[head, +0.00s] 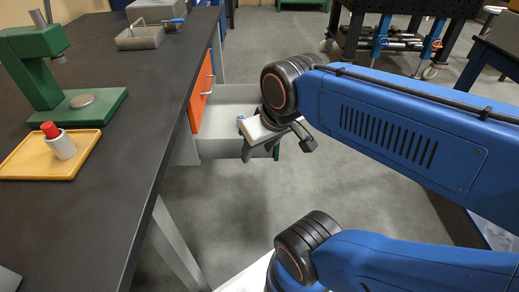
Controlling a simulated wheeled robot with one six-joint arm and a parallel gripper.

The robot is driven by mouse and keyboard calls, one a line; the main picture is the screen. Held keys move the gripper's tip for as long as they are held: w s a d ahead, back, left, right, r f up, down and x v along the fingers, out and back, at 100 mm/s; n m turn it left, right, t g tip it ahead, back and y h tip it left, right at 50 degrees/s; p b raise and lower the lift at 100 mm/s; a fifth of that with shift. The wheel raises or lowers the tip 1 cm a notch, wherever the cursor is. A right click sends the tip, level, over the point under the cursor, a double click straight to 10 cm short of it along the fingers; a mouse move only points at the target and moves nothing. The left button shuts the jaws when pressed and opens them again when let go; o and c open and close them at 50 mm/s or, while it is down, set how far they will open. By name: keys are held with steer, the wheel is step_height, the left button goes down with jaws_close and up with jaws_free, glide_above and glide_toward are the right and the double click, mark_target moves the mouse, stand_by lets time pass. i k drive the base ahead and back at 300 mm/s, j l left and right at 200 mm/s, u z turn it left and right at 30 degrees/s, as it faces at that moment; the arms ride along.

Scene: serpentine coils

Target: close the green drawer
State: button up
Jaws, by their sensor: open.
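The green drawer (222,146) stands pulled out from under the workbench, below an orange drawer. Its pale grey inside and side wall show. Only a sliver of its green front shows, beside my gripper at the drawer's outer end; the rest is hidden behind my gripper and arm. My gripper (279,148) is open and empty, with its fingers spread. It overlaps the drawer's outer end in the picture; I cannot tell whether it touches the front.
The orange drawer (202,92) is set in the dark workbench (125,170). On the bench are a green press (45,65), a yellow tray (28,160) with a red-capped white bottle (59,142), and a metal bin (140,38). The floor (205,200) in front is clear. A dark trolley (405,25) stands behind.

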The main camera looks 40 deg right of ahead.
mark_target(218, 137)
steer(key=l, duration=0.8)
steer(key=i+l+z, duration=0.15)
steer(key=l, duration=0.6)
